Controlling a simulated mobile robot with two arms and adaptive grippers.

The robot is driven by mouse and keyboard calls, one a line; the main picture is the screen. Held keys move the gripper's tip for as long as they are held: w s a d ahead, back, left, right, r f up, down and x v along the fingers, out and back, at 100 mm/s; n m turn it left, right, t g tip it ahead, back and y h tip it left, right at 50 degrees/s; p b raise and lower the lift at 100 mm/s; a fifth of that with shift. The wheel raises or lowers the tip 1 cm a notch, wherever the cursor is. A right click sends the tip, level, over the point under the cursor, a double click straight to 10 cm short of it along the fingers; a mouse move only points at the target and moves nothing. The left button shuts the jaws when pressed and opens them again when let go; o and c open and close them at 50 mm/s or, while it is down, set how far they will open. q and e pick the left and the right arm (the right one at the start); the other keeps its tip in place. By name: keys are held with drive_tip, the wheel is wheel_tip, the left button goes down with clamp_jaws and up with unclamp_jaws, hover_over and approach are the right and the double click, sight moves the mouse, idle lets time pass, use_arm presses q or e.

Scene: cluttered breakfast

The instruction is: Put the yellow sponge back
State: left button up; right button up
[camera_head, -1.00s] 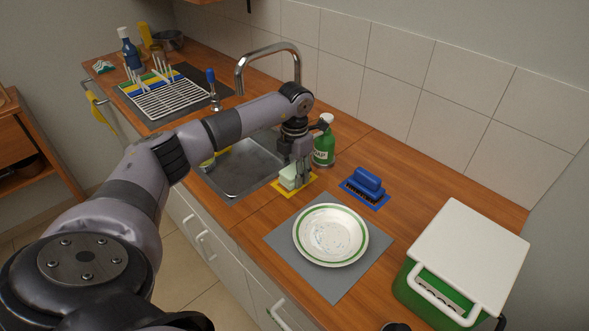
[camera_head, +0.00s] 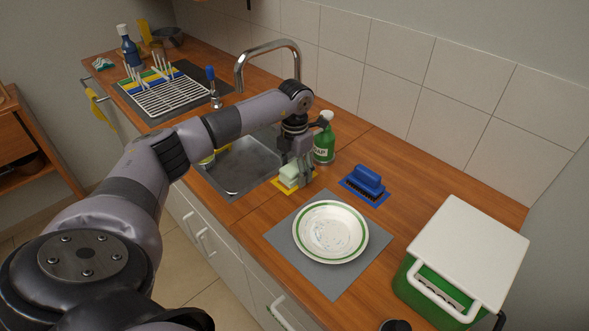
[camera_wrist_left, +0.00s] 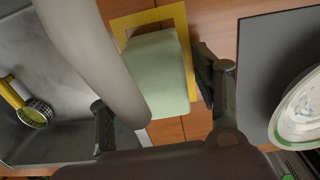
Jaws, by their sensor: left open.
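The sponge (camera_head: 290,176), pale green on top with a light yellowish lower part, lies on the yellow-edged mat (camera_head: 277,187) beside the sink. It shows larger in the left wrist view (camera_wrist_left: 160,75), over the yellow mat (camera_wrist_left: 128,22). My left gripper (camera_head: 296,176) is open above it, pointing down. In the wrist view the fingers of the left gripper (camera_wrist_left: 157,105) stand on either side of the sponge, with a gap visible on the right side. A thick grey cylinder hides part of the sponge's left side. My right gripper is not in view.
The sink (camera_head: 243,165) and its faucet (camera_head: 270,50) are left of the gripper. A green soap bottle (camera_head: 324,145) stands close behind it. A blue brush (camera_head: 367,181), a plate (camera_head: 331,231) on a grey mat and a green-and-white box (camera_head: 462,255) are to the right.

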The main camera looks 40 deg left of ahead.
sight(295, 167)
use_arm(q)
drive_tip(key=shift+w+r, duration=0.1)
drive_tip(key=shift+r, duration=0.45)
wheel_tip(295, 167, up, 11)
drive_tip(key=b, duration=0.2)
drive_tip(key=s+d+b, duration=0.1)
drive_tip(key=s+d, duration=0.8)
drive_tip(key=s, duration=0.4)
drive_tip(key=shift+d, duration=0.2)
drive_tip(key=shift+s, duration=0.1)
